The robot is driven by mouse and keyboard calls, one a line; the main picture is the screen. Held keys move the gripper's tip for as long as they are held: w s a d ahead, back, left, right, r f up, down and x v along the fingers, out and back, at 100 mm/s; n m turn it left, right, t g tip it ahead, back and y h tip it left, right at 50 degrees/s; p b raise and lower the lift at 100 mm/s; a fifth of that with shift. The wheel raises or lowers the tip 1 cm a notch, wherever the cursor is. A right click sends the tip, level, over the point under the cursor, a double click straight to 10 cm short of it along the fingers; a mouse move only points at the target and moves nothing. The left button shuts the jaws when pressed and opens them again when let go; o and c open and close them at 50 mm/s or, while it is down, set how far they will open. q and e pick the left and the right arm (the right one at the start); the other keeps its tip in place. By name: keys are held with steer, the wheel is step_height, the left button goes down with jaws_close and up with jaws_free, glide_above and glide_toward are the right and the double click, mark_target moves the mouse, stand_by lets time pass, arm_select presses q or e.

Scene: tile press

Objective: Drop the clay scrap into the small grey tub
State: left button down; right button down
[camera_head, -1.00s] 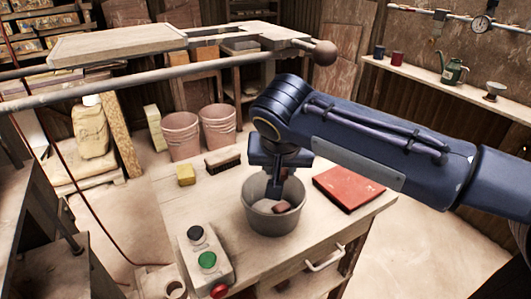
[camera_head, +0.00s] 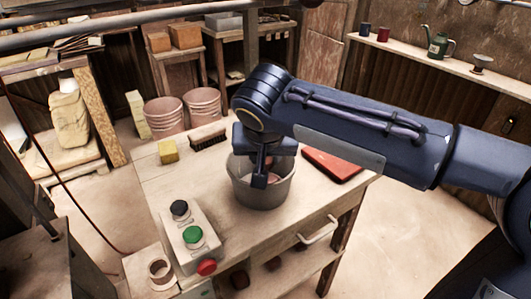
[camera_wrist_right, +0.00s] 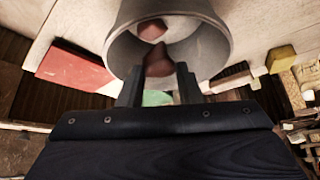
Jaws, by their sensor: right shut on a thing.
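The small grey tub (camera_head: 278,192) stands on the wooden bench. My right gripper (camera_head: 260,184) is over its mouth, pointing down and hiding much of the inside. In the right wrist view the gripper (camera_wrist_right: 159,84) is shut on a reddish-brown clay scrap (camera_wrist_right: 158,66), which shows between its fingers in front of the tub opening (camera_wrist_right: 205,50). Another reddish-brown piece (camera_wrist_right: 152,30) lies inside the tub. How far the fingertips reach below the rim is hard to tell. My left gripper is not in view.
A red book-like block (camera_head: 332,165) lies right of the tub. A brush (camera_head: 208,137) and a yellow sponge (camera_head: 168,151) lie behind it to the left. A button box (camera_head: 190,236) stands at the front left. Two pinkish buckets (camera_head: 164,117) stand beyond the bench.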

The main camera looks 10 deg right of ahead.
steer(key=c, duration=0.9)
jaws_free()
steer(key=shift+c, duration=0.2)
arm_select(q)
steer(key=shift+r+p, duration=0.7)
arm_select(e)
steer(key=v, duration=0.7)
steer(key=shift+s+r, duration=0.2)
steer(key=shift+r, duration=0.2)
